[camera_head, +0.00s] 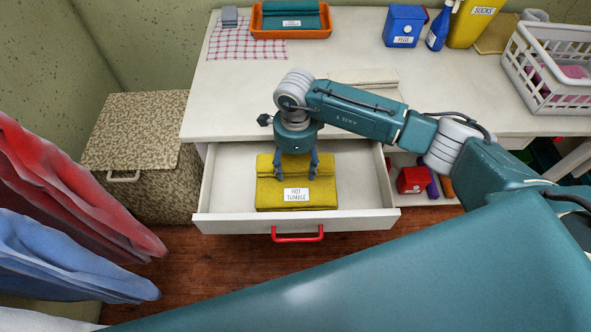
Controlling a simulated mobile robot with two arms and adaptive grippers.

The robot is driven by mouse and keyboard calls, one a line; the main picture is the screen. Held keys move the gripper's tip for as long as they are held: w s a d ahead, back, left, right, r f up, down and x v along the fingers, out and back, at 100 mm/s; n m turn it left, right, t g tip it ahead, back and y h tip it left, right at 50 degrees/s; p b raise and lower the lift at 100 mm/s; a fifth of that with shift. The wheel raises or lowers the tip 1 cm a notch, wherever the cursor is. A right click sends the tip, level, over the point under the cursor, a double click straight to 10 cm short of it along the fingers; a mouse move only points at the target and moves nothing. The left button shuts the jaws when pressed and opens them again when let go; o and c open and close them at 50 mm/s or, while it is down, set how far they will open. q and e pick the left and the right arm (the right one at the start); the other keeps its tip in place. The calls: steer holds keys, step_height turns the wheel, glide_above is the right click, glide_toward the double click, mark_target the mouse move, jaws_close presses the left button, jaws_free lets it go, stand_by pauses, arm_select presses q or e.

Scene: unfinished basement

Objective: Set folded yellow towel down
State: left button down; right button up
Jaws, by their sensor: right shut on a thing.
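The folded yellow towel (322,192) has a white label reading HOT TUMBLE. It lies in, or just above, the open white drawer (228,195); I cannot tell whether it touches the drawer floor. My right gripper (296,175) points down over the towel's back part, its fingers shut on the yellow cloth. The drawer has a red handle (297,236) on its front and is pulled out below the white table. My left gripper is not in view.
The white table (240,100) carries an orange tray (270,32) with teal folded cloth, a blue box (404,25), a blue bottle (438,30), a yellow SOCKS container (474,22) and a white basket (545,75). A speckled hamper (140,140) stands left. Red (65,185) and blue (65,255) cloths hang at the left.

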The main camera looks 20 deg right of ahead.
mark_target(295, 173)
step_height(295, 173, down, 3)
steer(key=shift+f, duration=0.1)
steer(key=shift+f, duration=0.2)
steer(key=o, duration=1.3)
steer(key=shift+r, duration=0.15)
steer(key=shift+r, duration=0.25)
step_height(295, 173, up, 10)
steer(key=shift+r+b, duration=0.2)
steer(key=shift+b, duration=0.75)
steer(key=shift+r, duration=0.65)
